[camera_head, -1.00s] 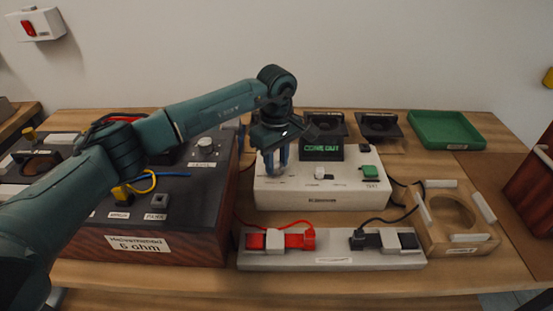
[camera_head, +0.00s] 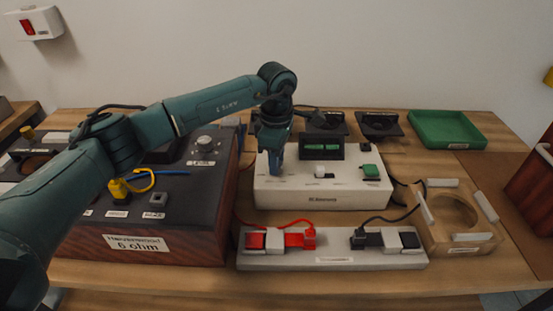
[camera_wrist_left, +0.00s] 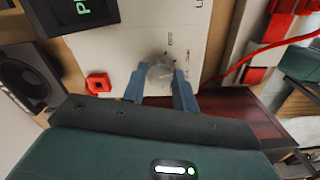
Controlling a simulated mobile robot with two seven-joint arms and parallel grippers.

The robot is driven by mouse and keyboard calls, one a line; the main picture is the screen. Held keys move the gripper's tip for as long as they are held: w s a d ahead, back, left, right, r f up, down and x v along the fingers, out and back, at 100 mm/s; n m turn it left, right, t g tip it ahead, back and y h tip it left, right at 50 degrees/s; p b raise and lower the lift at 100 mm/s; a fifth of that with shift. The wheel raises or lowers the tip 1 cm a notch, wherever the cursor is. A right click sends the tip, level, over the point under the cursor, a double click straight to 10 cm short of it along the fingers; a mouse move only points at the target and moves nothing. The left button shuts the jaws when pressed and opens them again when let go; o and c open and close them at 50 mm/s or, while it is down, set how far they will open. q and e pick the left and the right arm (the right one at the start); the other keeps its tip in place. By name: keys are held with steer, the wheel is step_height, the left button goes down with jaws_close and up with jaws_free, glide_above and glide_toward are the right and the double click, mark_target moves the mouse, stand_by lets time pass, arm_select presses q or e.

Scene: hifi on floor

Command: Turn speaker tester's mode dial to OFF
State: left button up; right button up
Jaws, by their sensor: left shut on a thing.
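The speaker tester (camera_head: 320,193) is a white box with a small dark screen (camera_head: 322,147) showing green text, a white knob (camera_head: 320,171) and a green button (camera_head: 371,171) on its top. My left gripper (camera_head: 276,171) points down at the left part of its top. In the left wrist view the left gripper (camera_wrist_left: 160,85) is shut on a pale round dial (camera_wrist_left: 160,72), with printed marks beside it. The head view hides this dial behind the fingers. The label it points at cannot be read. My right gripper is not in view.
A dark box labelled 6 ohm (camera_head: 137,243) stands left. A strip with red and black clips (camera_head: 333,260) lies in front, with cables to the tester. A wooden ring fixture (camera_head: 459,239) is right. Small speakers (camera_head: 379,123) and a green tray (camera_head: 446,127) are behind.

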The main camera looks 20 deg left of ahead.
arm_select(q)
steer(key=n, duration=0.5)
steer(key=shift+n, duration=0.3)
steer(key=n, duration=0.5)
steer(key=shift+n, duration=0.3)
steer(key=o, duration=1)
step_height(320, 180, up, 13)
steer(key=shift+r, duration=0.1)
stand_by(0.3)
